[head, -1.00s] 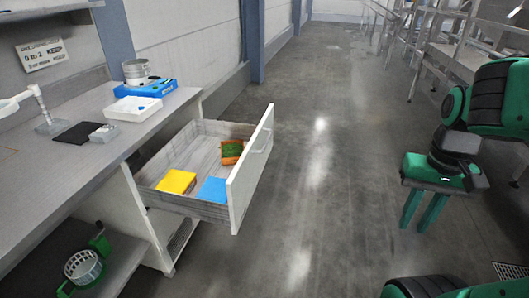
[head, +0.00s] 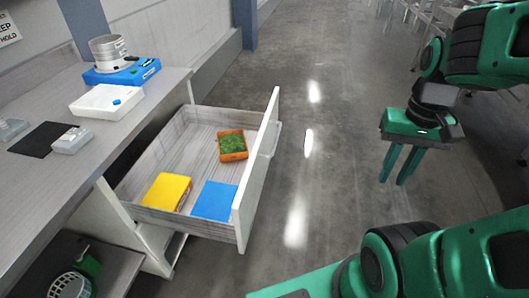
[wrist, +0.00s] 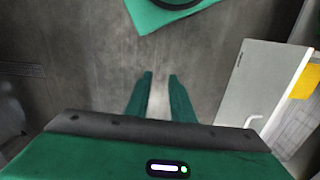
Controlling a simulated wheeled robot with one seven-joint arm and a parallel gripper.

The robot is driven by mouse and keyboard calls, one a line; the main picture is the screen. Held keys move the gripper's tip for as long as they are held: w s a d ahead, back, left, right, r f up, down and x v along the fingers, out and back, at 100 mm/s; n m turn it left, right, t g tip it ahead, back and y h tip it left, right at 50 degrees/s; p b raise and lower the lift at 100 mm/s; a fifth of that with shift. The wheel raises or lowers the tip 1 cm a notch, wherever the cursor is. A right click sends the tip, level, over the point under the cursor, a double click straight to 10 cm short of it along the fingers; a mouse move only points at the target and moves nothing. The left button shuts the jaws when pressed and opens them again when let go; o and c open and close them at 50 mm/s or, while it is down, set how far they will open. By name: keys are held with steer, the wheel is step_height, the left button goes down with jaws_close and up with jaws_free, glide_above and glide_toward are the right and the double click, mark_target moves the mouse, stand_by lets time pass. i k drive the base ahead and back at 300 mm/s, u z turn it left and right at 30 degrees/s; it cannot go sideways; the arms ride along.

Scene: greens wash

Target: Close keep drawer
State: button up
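The keep drawer (head: 259,165) is pulled out from under the bench, with its white front panel facing right and a bar handle on it. Inside lie a yellow box (head: 166,191), a blue box (head: 214,201) and an orange tray with green contents (head: 232,145). In the wrist view the drawer front (wrist: 257,85) and its handle show at the right. My gripper (head: 396,178) is to the right of the drawer, above the floor and apart from it. Its two fingers point down with a gap between them, holding nothing; the wrist view shows the same gap (wrist: 161,95).
The bench (head: 60,190) carries a white tray (head: 106,101), a blue scale (head: 122,71) with a metal pot (head: 108,48), and a dark mat (head: 42,138). A green-handled basket (head: 70,286) sits on the shelf below. Open floor lies between drawer and gripper.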

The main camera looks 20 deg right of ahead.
mark_target(186, 145)
steer(key=z, duration=0.05)
steer(key=k, duration=1)
steer(key=u, duration=0.25)
steer(key=i, duration=1.45)
steer(key=z, duration=0.5)
